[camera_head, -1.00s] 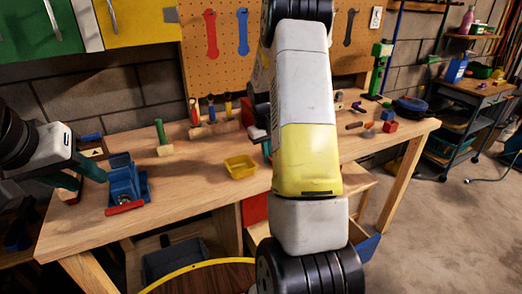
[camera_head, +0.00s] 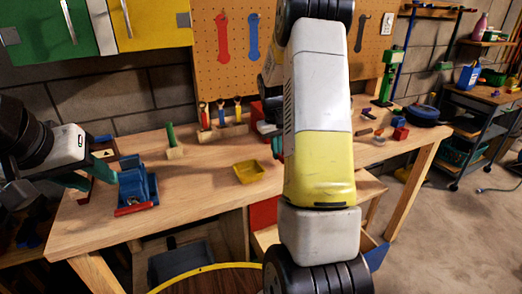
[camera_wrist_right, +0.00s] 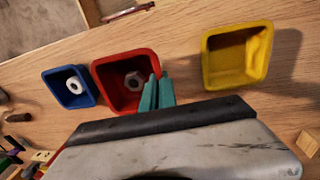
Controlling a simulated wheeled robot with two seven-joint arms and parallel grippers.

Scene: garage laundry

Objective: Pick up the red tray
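The red tray (camera_wrist_right: 120,62) sits on the wooden bench in the right wrist view, with a grey nut (camera_wrist_right: 134,80) inside. My right gripper (camera_wrist_right: 158,85) has its teal fingers close together at the tray's right wall, one inside and one outside; it looks shut on that wall. The tray's near edge is partly hidden by the gripper. In the head view my right arm covers the tray. My left gripper (camera_head: 88,180) is at the bench's left end beside the blue vise (camera_head: 137,185), its fingers apart and seemingly empty.
A blue tray (camera_wrist_right: 60,92) with a white nut lies left of the red tray. An empty yellow tray (camera_wrist_right: 237,55) is to its right and also shows in the head view (camera_head: 248,172). Tools in a wooden holder (camera_head: 222,131) stand at the back.

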